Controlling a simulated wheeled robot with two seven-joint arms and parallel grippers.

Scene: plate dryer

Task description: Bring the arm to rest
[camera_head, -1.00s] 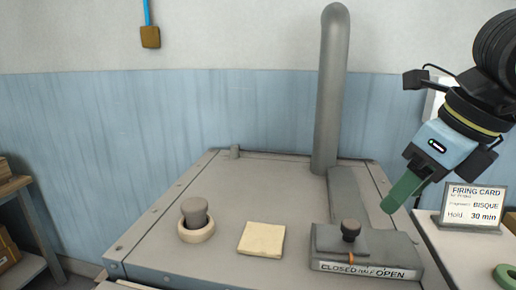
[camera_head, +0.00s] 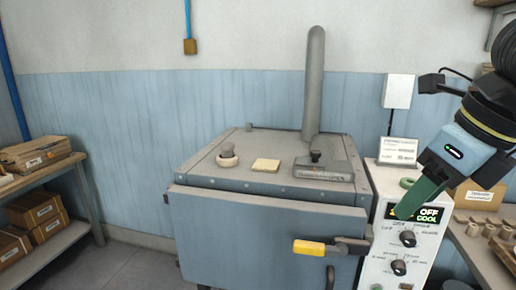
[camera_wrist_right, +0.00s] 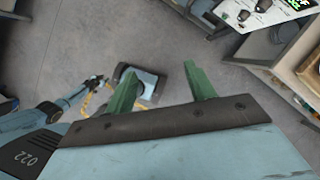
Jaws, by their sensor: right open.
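My right gripper (camera_head: 412,205) comes in from the right in the head view, its green fingers pointing down and left in front of the control box. In the right wrist view the two green fingers (camera_wrist_right: 160,88) stand well apart with nothing between them, above the grey floor. My left gripper is not in the head view. Part of my other arm and base shows at the left of the wrist view.
The blue kiln (camera_head: 262,238) has a yellow-handled latch (camera_head: 312,248) on its front. Shelves with boxes (camera_head: 38,212) stand left. The wrist view shows open floor (camera_wrist_right: 210,70).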

